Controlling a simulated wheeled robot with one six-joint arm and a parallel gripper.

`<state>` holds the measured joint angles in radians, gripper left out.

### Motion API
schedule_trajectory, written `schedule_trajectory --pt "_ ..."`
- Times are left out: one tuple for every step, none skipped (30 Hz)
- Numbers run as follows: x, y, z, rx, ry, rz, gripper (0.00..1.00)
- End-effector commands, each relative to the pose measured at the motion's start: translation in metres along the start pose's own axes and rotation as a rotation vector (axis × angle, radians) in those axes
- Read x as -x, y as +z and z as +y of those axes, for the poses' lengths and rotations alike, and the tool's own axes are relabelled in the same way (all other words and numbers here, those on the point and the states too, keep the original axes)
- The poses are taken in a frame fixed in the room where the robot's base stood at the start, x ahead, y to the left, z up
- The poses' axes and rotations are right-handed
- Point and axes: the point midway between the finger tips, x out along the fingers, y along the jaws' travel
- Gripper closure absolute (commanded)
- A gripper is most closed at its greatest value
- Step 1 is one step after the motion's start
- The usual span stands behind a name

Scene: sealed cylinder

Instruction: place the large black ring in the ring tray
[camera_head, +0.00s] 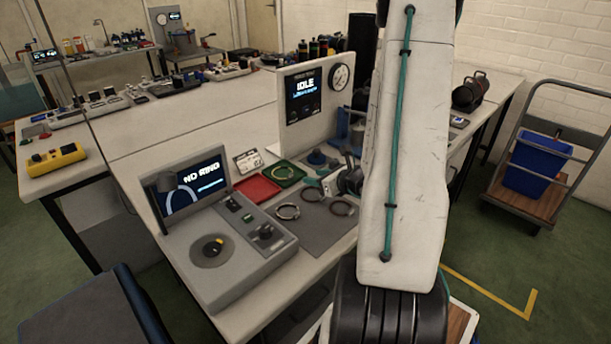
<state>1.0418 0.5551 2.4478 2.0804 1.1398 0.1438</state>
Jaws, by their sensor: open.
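Several rings lie on a grey mat (316,232) on the bench: a dark ring (343,214) at the right, a paler metallic-looking ring (287,218) at the left, and another dark ring (313,200) behind them. I cannot tell for sure which is the large black ring. A green tray (299,181) with a ring-like shape in it and a red tray (258,189) sit behind the mat; neither is clearly marked as the ring tray. My gripper (330,185) is open, just above the back right of the mat, partly hidden by my arm.
A grey console (223,262) with a "NO RING" screen stands left of the mat. An upright panel (318,112) with an "IDLE" screen and a gauge stands behind. Blue parts (317,158) sit near its foot. A cart with a blue bin (538,165) stands right.

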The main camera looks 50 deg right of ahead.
Motion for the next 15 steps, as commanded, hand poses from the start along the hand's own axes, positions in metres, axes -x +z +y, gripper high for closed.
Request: schedule_trajectory --pt "0.007 0.001 -0.001 0.001 -0.003 -0.001 0.58" --pt "0.010 0.001 -0.001 0.001 -0.002 -0.001 0.58" --pt "0.013 0.000 -0.001 0.000 -0.002 -0.001 0.58" --pt "0.015 0.001 0.000 0.002 0.001 -0.001 0.58" --pt "0.016 0.002 0.002 0.008 0.007 -0.002 0.58" --pt "0.016 0.007 0.006 0.025 0.024 -0.005 0.58" --pt "0.015 0.013 0.013 0.047 0.046 -0.009 0.58" --pt "0.013 0.021 0.021 0.075 0.076 -0.014 0.58" --pt "0.011 0.034 0.036 0.128 0.129 -0.023 0.58" --pt "0.010 0.045 0.051 0.177 0.179 -0.031 0.58" --pt "0.009 0.057 0.068 0.233 0.236 -0.040 0.58" --pt "0.009 0.074 0.094 0.319 0.321 -0.053 0.58" --pt "0.011 0.086 0.116 0.390 0.391 -0.063 0.58" --pt "0.014 0.097 0.138 0.465 0.462 -0.073 0.58" --pt "0.021 0.110 0.167 0.566 0.557 -0.086 0.58"
